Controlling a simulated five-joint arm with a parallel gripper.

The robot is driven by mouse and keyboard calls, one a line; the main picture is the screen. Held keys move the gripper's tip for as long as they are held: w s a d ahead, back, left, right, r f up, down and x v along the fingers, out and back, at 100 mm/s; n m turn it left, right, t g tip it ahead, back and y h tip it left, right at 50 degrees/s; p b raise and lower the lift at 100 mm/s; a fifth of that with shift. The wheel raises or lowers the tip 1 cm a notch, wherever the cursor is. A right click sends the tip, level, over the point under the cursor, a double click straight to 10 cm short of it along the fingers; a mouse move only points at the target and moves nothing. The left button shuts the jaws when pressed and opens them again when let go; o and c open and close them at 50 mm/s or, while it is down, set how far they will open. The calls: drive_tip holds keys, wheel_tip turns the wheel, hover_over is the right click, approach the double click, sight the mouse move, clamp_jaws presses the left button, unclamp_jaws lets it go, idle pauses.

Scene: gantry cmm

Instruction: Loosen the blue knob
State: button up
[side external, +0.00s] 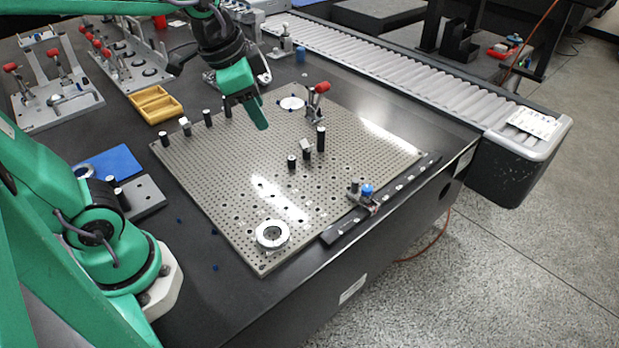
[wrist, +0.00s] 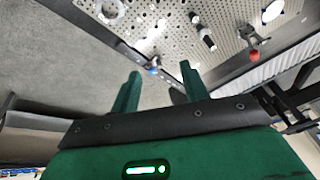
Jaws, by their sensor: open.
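The blue knob (side external: 367,190) sits on a small dark fixture at the right edge of the perforated metal plate (side external: 215,190) in the side view. The blue knob also shows in the wrist view (wrist: 153,71), small, beyond and between the fingertips. My gripper (side external: 258,112) hangs above the far part of the plate in the side view, well apart from the knob, up and to its left. In the wrist view my gripper (wrist: 160,70) shows two green fingers spread apart with nothing between them. One finger mostly hides the other in the side view.
A red-handled clamp (side external: 318,95) and black posts (side external: 320,138) stand on the plate. A white ring (side external: 272,235) lies near its front corner. A dark rail (side external: 380,200) runs along the right edge. A roller conveyor (side external: 400,75) lies beyond. The plate's middle is mostly clear.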

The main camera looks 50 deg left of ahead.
drive_tip(key=shift+s+a+n, duration=0.25)
drive_tip(key=shift+s+n, duration=0.15)
drive_tip(key=shift+s, duration=0.15)
drive_tip(key=w+d+f+m+g, duration=0.1)
drive_tip(key=w+d+f+m, duration=0.3)
drive_tip(key=w+m, duration=0.1)
drive_tip(key=w+d+f+m+g, duration=0.1)
drive_tip(key=w+d+f+m, duration=0.3)
drive_tip(key=w, duration=0.3)
drive_tip(key=w+d+f+m+g, duration=0.2)
drive_tip(key=w+d+f+m, duration=0.2)
drive_tip(key=w, duration=0.3)
drive_tip(key=shift+d+f+m, duration=0.3)
drive_tip(key=shift+d+m, duration=0.15)
drive_tip(key=shift+m, duration=0.45)
